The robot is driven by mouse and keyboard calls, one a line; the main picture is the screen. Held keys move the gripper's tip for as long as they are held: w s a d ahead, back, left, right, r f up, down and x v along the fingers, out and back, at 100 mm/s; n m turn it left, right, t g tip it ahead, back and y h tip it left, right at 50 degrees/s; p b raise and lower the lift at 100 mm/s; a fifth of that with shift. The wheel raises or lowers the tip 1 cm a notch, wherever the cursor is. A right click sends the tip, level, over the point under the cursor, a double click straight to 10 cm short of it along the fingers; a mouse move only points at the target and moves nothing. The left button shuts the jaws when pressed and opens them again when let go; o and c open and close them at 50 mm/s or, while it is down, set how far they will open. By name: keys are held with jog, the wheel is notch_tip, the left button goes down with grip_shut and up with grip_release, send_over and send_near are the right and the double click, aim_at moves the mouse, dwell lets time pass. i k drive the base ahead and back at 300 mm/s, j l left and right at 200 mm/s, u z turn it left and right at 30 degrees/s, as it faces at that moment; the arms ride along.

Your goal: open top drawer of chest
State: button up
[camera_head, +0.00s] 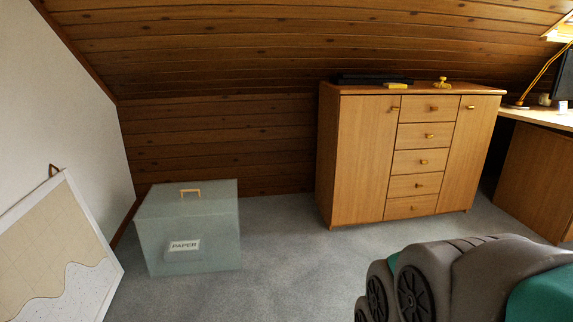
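The wooden chest (362,160) stands against the sloped timber wall, right of the middle. It has a column of several drawers between two doors. The top drawer (415,108) is shut and has a small knob at its middle. The left door knob (394,108) is just to the left of that drawer. Part of my arm fills the lower right of the view. My gripper is not visible in this view.
A grey box labelled PAPER (210,215) with a handle on its lid sits on the carpet at left. A framed picture (75,255) leans at far left. A desk (535,117) stands at right. Carpet (290,240) before the chest is clear. Small items lie on the chest top.

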aim_at(414, 109)
jog(key=i+l+z, duration=0.2)
jog(key=i+z, duration=0.75)
jog(key=i, duration=0.15)
jog(key=i+j+z, duration=0.3)
jog(key=i+z, duration=0.2)
jog(key=i, duration=0.1)
